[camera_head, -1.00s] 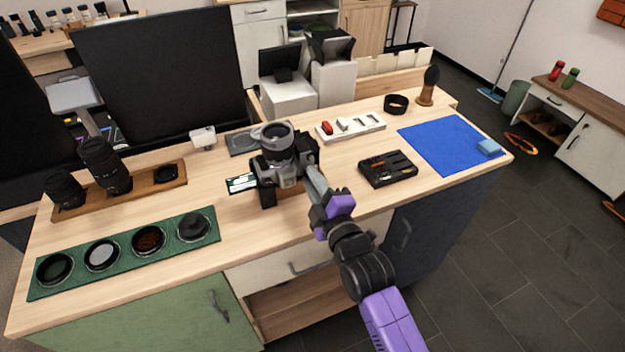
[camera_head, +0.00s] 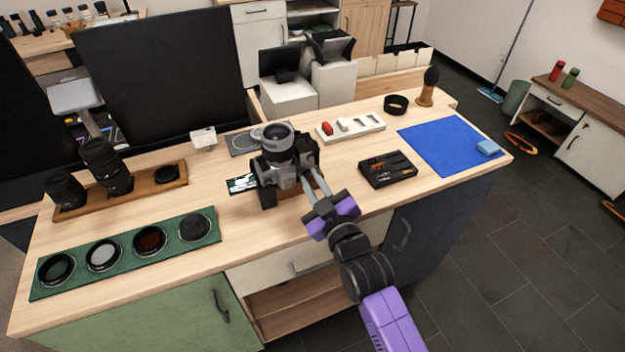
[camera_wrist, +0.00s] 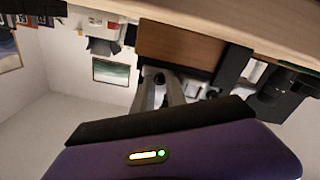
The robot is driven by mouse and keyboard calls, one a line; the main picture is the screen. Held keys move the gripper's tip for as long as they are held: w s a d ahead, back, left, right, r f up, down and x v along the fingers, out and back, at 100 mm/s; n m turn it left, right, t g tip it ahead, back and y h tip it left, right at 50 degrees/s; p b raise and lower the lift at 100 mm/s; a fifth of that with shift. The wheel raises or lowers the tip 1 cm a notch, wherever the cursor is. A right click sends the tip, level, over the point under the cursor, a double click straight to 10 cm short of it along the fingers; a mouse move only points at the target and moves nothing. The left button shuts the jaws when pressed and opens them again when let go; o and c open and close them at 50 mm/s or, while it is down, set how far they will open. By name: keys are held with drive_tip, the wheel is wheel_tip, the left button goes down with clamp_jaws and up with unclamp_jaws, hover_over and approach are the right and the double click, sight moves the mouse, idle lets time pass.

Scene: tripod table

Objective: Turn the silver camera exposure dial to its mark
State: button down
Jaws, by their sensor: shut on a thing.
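The black and silver camera (camera_head: 268,168) stands on the worktable, its lens pointing up and back. My gripper (camera_head: 312,177) reaches in from the front right, with two pale fingers at the camera's right-hand near side. In the wrist view, which is upside down, the fingers of my gripper (camera_wrist: 161,80) are shut on a small round part with a dark end, taken to be the exposure dial (camera_wrist: 160,79). The fingers hide most of the dial in the head view. Its mark and its angle cannot be made out.
A black case (camera_head: 388,169) lies close right of my gripper. A white tray (camera_head: 350,126) and a blue mat (camera_head: 450,143) lie beyond it. A green mat with filters (camera_head: 125,253) and a wooden lens tray (camera_head: 145,185) are at left. Bare tabletop shows in front of the camera.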

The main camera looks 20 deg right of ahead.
drive_tip(key=m, duration=0.4)
drive_tip(key=shift+p, duration=0.4)
drive_tip(key=shift+m+p, duration=0.3)
drive_tip(key=shift+m, duration=1.3)
drive_tip(key=c, duration=1.3)
unclamp_jaws()
drive_tip(key=shift+c, duration=0.2)
drive_tip(key=shift+a, duration=0.15)
